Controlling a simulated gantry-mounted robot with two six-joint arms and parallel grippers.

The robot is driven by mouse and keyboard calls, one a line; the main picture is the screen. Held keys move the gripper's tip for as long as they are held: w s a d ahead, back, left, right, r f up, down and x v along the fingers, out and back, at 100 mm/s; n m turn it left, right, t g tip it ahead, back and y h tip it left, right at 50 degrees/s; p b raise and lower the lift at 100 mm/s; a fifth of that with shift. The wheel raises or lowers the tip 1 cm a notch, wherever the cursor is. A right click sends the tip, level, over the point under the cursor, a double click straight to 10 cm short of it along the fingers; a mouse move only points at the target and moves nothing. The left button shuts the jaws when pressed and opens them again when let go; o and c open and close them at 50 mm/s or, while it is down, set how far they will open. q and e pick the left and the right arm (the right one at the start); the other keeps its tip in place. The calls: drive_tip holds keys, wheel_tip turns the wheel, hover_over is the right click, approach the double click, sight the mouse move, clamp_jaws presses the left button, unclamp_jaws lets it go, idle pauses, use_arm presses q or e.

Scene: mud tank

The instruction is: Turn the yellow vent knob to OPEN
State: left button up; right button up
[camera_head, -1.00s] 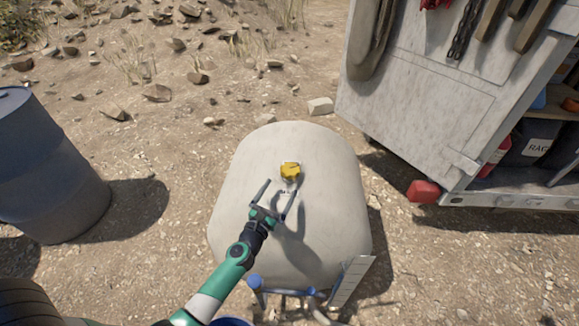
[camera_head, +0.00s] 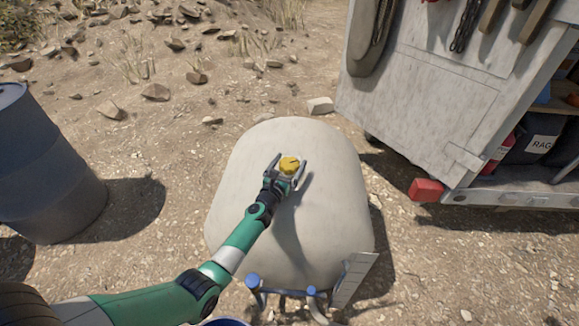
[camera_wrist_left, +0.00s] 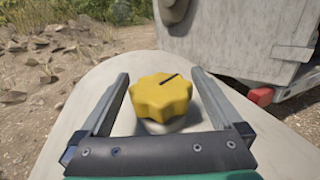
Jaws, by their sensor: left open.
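The yellow vent knob (camera_head: 289,165) sits on top of the pale rounded tank (camera_head: 330,220). In the left wrist view the lobed knob (camera_wrist_left: 161,97) shows a dark pointer line aimed toward the upper right. My left gripper (camera_head: 289,163) is open, with one finger on each side of the knob. In the left wrist view the gripper (camera_wrist_left: 160,85) shows gaps between both fingers and the knob. No OPEN marking can be read; the area in front of the knob is partly hidden by my gripper. My right gripper is not in view.
A dark blue barrel (camera_head: 45,170) stands at the left. A grey vehicle body (camera_head: 430,100) with a red lamp (camera_head: 426,189) stands at the right. Blue-capped pipes (camera_head: 282,290) and a slotted plate (camera_head: 354,279) are at the tank's near edge. Dry stony ground surrounds the tank.

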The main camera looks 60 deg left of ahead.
use_arm(q)
drive_tip(key=c, duration=1.2)
drive_tip(key=shift+d+f+n+g+y+b, duration=0.1)
drive_tip(key=shift+f+n+g+y+b, duration=0.1)
drive_tip(key=shift+n+g+y+b, duration=0.9)
drive_tip(key=n+g+y+b, duration=0.1)
drive_tip(key=n+g+b, duration=0.1)
drive_tip(key=g+b, duration=0.1)
drive_tip(key=n+g+y+b, duration=0.2)
drive_tip(key=g+b, duration=0.1)
drive_tip(key=b, duration=0.1)
drive_tip(key=shift+w+n+g+b, duration=0.1)
drive_tip(key=shift+n+g+b, duration=0.2)
drive_tip(key=shift+g, duration=0.1)
drive_tip(key=shift+r+n+g+y+b, duration=0.1)
drive_tip(key=shift+n+g+y+b, duration=0.35)
drive_tip(key=shift+g, duration=0.25)
drive_tip(key=shift+r+n+g, duration=0.1)
drive_tip(key=shift+n+g, duration=0.45)
drive_tip(key=shift+g, duration=0.25)
drive_tip(key=shift+n+g, duration=0.3)
drive_tip(key=shift+g, duration=0.2)
drive_tip(key=o, duration=1.2)
